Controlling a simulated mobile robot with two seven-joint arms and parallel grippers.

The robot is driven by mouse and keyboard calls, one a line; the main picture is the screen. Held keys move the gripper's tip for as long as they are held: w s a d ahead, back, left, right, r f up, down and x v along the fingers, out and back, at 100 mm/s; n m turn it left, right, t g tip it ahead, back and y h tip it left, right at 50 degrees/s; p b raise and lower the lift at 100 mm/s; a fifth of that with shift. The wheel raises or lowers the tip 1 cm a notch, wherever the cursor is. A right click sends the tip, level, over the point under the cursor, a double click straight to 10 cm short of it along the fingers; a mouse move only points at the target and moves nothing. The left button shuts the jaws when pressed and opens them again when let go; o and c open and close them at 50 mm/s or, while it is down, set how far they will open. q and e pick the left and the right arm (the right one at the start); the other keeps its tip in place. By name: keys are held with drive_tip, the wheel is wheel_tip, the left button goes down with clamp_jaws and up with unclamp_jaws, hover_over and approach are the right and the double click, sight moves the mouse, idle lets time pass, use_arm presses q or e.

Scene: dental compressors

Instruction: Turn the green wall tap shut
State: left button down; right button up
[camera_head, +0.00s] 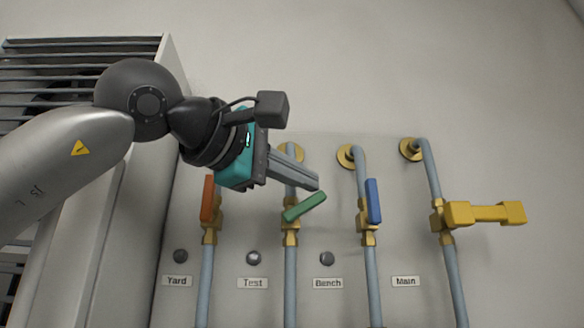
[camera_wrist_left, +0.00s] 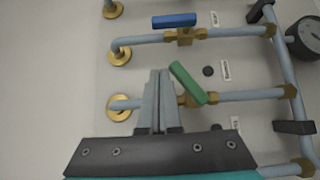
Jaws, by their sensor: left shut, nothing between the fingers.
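The green wall tap (camera_head: 304,207) has a lever that sits tilted, its right end higher, on a brass valve on a vertical grey pipe in the head view. It also shows in the left wrist view (camera_wrist_left: 187,83), just right of the fingertips. My left gripper (camera_head: 316,182) is shut and empty, its fingers just above the green lever in the head view. I cannot tell whether they touch it. In the left wrist view the left gripper (camera_wrist_left: 160,75) lies over the green tap's pipe. My right gripper is not in view.
An orange lever (camera_head: 208,198) stands upright to the left, a blue lever (camera_head: 374,201) upright to the right. A yellow handle (camera_head: 486,213) sticks out sideways further right. A pressure gauge (camera_wrist_left: 304,38) shows in the left wrist view. A slatted cabinet (camera_head: 168,120) stands at left.

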use_arm(q)
drive_tip(key=shift+d+f+m+g+y+p, duration=0.25)
drive_tip(key=shift+d+m+g+y+p, duration=0.65)
drive_tip(key=shift+p, duration=0.95)
drive_tip(key=shift+f+m+y+p, duration=0.2)
drive_tip(key=shift+m+y+p, duration=0.3)
drive_tip(key=shift+p, duration=0.2)
idle(0.9)
idle(0.6)
